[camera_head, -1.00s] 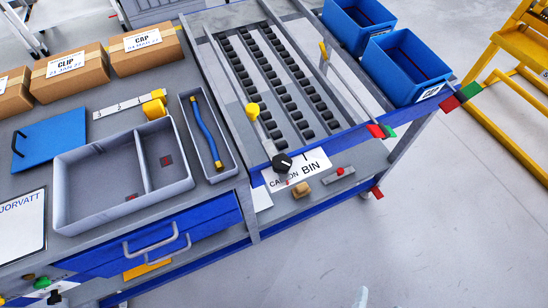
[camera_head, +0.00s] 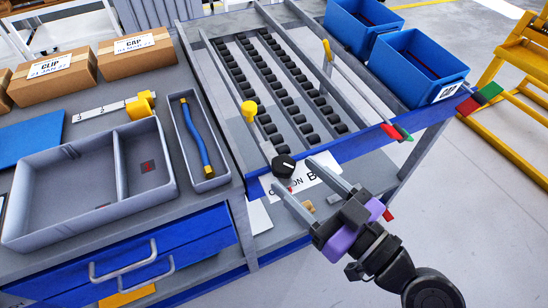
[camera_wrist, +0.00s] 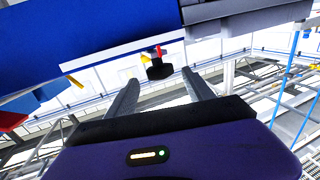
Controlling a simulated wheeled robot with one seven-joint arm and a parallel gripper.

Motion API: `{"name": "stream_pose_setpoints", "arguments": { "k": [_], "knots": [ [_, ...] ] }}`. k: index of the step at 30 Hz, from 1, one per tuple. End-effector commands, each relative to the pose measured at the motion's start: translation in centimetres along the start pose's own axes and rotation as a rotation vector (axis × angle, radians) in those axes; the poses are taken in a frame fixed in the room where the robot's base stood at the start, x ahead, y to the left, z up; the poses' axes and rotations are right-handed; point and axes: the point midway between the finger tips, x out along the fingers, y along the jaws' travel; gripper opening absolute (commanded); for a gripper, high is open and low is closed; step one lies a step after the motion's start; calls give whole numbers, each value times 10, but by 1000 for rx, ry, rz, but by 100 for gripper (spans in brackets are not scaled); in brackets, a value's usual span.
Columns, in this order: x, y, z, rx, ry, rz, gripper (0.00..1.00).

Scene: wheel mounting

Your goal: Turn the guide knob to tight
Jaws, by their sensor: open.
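The guide knob (camera_head: 284,165) is a round black knob with a white pointer mark, at the front edge of the roller rack, above the white bin label (camera_head: 310,176). In the wrist view the black knob (camera_wrist: 159,68) shows beyond and between my fingertips, with a small red and a yellow part behind it. My gripper (camera_head: 292,177) is open and empty, its two grey fingers reaching in from the lower right toward the knob. In the wrist view my gripper (camera_wrist: 162,82) has its fingers spread apart. I cannot tell whether a finger touches the knob.
The roller rack (camera_head: 262,60) has a blue front rail (camera_head: 350,147). A yellow knob (camera_head: 249,109) stands on a guide bar behind the black knob. Red and green markers (camera_head: 397,132) sit on the rail to the right. A grey bin with a blue hose (camera_head: 196,135) stands left.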

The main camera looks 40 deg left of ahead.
Motion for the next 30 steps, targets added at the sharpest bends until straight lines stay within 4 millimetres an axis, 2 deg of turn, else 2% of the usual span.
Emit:
{"name": "stream_pose_setpoints", "arguments": {
  "k": [5,12,16,21,28,30],
  "knots": [
    [18,-1,-2,-2,1,-9,61],
    [54,-2,-2,-2,0,-7,61],
    [69,-1,-2,-2,0,-5,61],
    [77,-1,0,0,0,-3,61],
    [77,-1,0,0,0,-2,61],
    [77,-1,0,0,0,-2,49]
  ]
}}
